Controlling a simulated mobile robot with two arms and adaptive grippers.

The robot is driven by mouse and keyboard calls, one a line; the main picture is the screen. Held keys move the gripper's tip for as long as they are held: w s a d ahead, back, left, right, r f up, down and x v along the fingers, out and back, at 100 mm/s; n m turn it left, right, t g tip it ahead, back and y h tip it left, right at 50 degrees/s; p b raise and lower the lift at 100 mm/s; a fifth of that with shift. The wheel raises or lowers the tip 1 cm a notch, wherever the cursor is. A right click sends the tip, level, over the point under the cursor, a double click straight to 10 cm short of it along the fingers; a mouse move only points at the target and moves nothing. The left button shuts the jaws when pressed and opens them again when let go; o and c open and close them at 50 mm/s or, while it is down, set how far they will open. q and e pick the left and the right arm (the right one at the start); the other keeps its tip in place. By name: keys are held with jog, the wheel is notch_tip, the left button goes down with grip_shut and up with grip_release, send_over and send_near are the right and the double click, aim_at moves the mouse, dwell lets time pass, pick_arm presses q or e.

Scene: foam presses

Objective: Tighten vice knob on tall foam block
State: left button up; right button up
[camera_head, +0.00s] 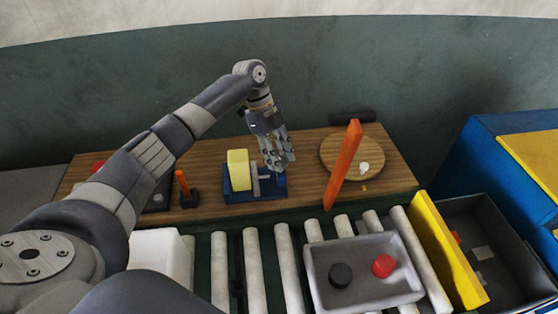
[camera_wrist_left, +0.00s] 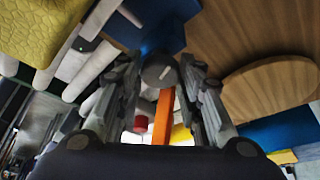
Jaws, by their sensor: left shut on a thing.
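A tall yellow foam block (camera_head: 238,170) stands upright in a blue vice (camera_head: 240,195) on the wooden table. A grey jaw plate (camera_head: 255,183) of the vice stands at its right side. My left gripper (camera_head: 281,165) reaches down at the right end of the vice and hides the knob in the head view. In the left wrist view, the round dark grey knob (camera_wrist_left: 160,72) with a pale mark lies between the two fingers, and the gripper is shut on it. The foam's yellow surface (camera_wrist_left: 40,28) shows at upper left there. My right gripper is not in view.
An orange upright panel (camera_head: 342,165) and a round wooden board (camera_head: 372,152) stand right of the vice. A small orange-handled item (camera_head: 183,186) is to the left. In front, rollers carry a grey tray (camera_head: 345,298) with a black and a red disc.

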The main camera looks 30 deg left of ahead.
pick_arm(q)
jog(key=m+b, duration=0.1)
jog(key=m, duration=0.1)
jog(key=m+g+b, duration=0.1)
jog(key=m, duration=0.1)
jog(key=shift+w+d+m+g+y+b, duration=0.1)
jog(key=shift+w+m+g+y+b, duration=0.1)
jog(key=shift+m+g+y+b, duration=0.15)
jog(key=m, duration=0.2)
jog(key=shift+m+g+y+b, duration=0.25)
jog(key=shift+m+y+b, duration=0.1)
jog(key=shift+b, duration=0.05)
jog(key=m, duration=0.1)
jog(key=m+y, duration=0.1)
jog(key=m, duration=0.1)
jog(key=shift+d+r+m+g+p, duration=0.1)
jog(key=shift+r+m+g+p, duration=0.1)
jog(key=shift+m+g+p, duration=0.15)
jog(key=shift+w+m+g+y+p, duration=0.1)
jog(key=shift+m+g+y+p, duration=0.35)
jog(key=shift+m, duration=1)
jog(key=shift+f+y, duration=0.1)
jog(key=shift+y, duration=0.15)
jog(key=o, duration=1)
jog(key=shift+o, duration=0.2)
